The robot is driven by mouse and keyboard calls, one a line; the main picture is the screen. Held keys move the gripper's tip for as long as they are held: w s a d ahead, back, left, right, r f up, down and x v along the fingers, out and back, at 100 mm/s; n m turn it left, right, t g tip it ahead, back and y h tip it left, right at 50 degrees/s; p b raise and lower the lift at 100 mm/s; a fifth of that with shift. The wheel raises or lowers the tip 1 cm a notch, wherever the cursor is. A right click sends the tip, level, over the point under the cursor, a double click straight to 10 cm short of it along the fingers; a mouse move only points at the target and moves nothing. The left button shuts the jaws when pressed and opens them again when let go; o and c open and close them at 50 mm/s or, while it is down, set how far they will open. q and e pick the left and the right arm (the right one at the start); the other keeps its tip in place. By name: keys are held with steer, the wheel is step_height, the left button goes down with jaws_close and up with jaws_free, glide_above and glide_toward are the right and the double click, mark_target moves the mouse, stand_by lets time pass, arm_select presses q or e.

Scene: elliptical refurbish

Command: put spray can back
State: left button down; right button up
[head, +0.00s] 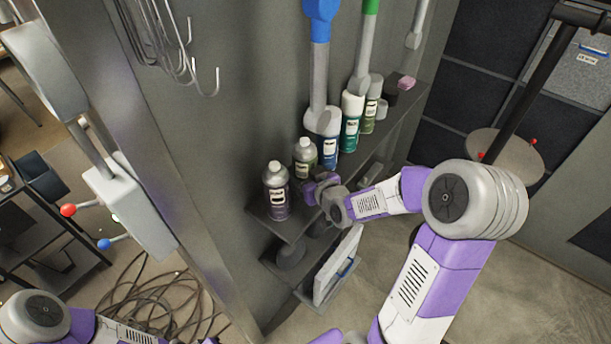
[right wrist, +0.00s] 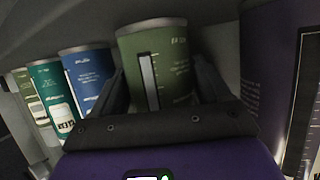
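Spray cans stand in a row on a dark shelf (head: 292,228). A purple-labelled can (head: 276,190) stands nearest, close to the shelf's front end. Behind it is an olive-green can (head: 305,158), upright. My right gripper (head: 316,189) reaches in from the right at shelf level, beside the purple can. In the right wrist view, the olive-green can (right wrist: 165,65) is centred between the right gripper's fingers (right wrist: 163,85); whether they press on it is unclear. The purple can (right wrist: 275,75) is close on the right there. My left gripper is out of the head view; part of my left arm shows bottom left.
A blue can (head: 329,152), a teal can (head: 350,122) and a green can (head: 370,112) stand further along the shelf. Blue-handled (head: 319,70) and green-handled (head: 368,40) tools hang above. Metal hooks (head: 180,60) hang upper left. Cables (head: 150,305) lie on the floor.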

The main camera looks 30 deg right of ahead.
steer(key=o, duration=0.4)
steer(key=shift+c, duration=0.2)
steer(key=shift+r, duration=0.2)
steer(key=shift+s+r+p, duration=0.15)
steer(key=shift+s+p, duration=0.05)
steer(key=shift+p, duration=0.1)
steer(key=v, duration=0.6)
steer(key=s+b, duration=0.1)
steer(key=b, duration=0.2)
steer(key=shift+s+a+b, duration=0.1)
steer(key=shift+s+b, duration=0.05)
steer(key=shift+b, duration=0.25)
steer(key=shift+b+v, duration=1.15)
steer(key=shift+v, duration=1)
steer(key=shift+r, duration=0.15)
